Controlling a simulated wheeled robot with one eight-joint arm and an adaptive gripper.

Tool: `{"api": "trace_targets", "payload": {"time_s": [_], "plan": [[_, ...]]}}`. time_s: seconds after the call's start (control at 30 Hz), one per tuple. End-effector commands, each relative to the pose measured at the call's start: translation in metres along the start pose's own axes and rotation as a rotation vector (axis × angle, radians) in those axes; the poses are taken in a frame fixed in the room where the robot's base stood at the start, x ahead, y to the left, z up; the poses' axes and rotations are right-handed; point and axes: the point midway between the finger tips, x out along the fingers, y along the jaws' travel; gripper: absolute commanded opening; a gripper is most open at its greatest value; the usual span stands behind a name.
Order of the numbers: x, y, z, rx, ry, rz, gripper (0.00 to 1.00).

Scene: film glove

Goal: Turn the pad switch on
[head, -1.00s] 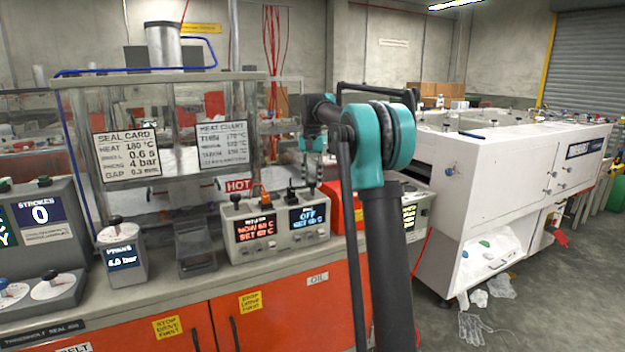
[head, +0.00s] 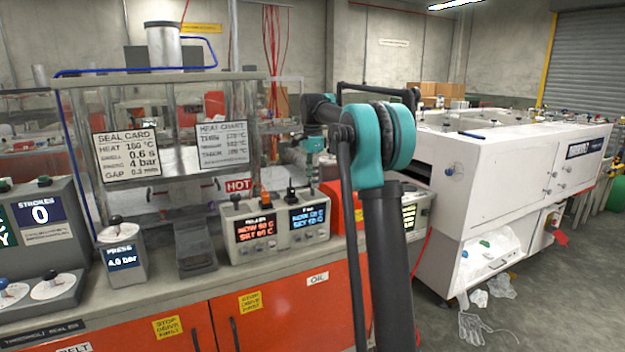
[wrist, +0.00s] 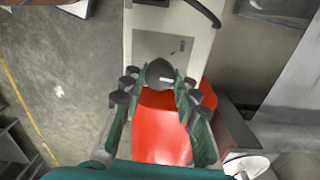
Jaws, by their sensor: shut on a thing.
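The grey control box (head: 277,228) stands on the bench in the head view. Its left display (head: 256,228) shows red NOW and SET lines; its right display (head: 308,217) shows lit blue lines that look like NOW and SET temperatures. My gripper (head: 311,163) points down at the box's right rear. In the wrist view my gripper (wrist: 158,76) has its green fingers on both sides of a dark round knob (wrist: 160,73), apparently the pad switch's, and is shut on it. The switch's lower part is hidden, so its tilt is unclear.
A HOT sign (head: 238,185) and a clear guarded machine are to the left. A red panel (head: 334,205) is close on the right. A white machine (head: 480,190) stands further right.

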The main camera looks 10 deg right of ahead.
Motion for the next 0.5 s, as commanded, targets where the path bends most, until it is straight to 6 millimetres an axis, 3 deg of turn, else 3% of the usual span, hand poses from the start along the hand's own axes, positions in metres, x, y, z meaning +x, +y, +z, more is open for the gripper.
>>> {"api": "trace_targets", "payload": {"time_s": [0.5], "plan": [[-0.0003,-0.0003,-0.0002,0.465,0.000,-0.001,0.01]]}}
